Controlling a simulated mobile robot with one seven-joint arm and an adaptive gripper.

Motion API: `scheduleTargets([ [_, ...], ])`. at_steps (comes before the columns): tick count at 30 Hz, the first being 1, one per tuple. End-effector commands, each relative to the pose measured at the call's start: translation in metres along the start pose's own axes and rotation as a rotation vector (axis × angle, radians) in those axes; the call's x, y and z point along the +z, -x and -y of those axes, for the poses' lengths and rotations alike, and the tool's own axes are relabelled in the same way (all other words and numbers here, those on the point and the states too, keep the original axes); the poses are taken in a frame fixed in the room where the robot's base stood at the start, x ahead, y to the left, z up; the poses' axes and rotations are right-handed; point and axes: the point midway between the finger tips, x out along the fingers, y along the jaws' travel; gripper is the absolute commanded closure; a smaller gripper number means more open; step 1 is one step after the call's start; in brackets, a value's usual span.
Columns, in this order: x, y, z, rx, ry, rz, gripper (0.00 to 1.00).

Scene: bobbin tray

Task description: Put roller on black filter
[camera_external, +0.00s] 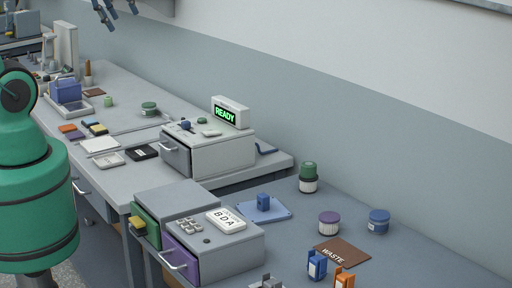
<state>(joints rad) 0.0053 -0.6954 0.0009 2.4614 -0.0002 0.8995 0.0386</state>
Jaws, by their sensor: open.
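A small flat black piece (142,152), perhaps the black filter, lies on the far bench beside a light grey tile (109,160). I cannot tell for sure which thing is the roller. Small candidates are a short green cylinder (108,102) on the bench and a brown upright piece (87,68) farther back. My gripper (106,14) shows at the top edge, high above the bench. Its fingers are apart, with nothing seen between them. Most of my arm between shoulder and gripper is out of the picture.
A grey drawer unit with a READY display (225,113) stands right of the flat pieces. A blue block on a tray (66,92) and a green-lidded tin (149,108) are near. A purple drawer (180,259) and several jars stand in front.

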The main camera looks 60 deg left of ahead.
Motion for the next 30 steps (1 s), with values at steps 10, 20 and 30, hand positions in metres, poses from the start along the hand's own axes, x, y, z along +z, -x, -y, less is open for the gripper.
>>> scheduleTargets([
  [10,0.021,0.002,0.001,-0.003,0.045,-0.016,0.43],
  [20,0.022,0.000,0.001,-0.003,0.044,-0.016,0.43],
  [30,0.039,-0.034,0.000,-0.003,0.043,-0.016,0.43],
])
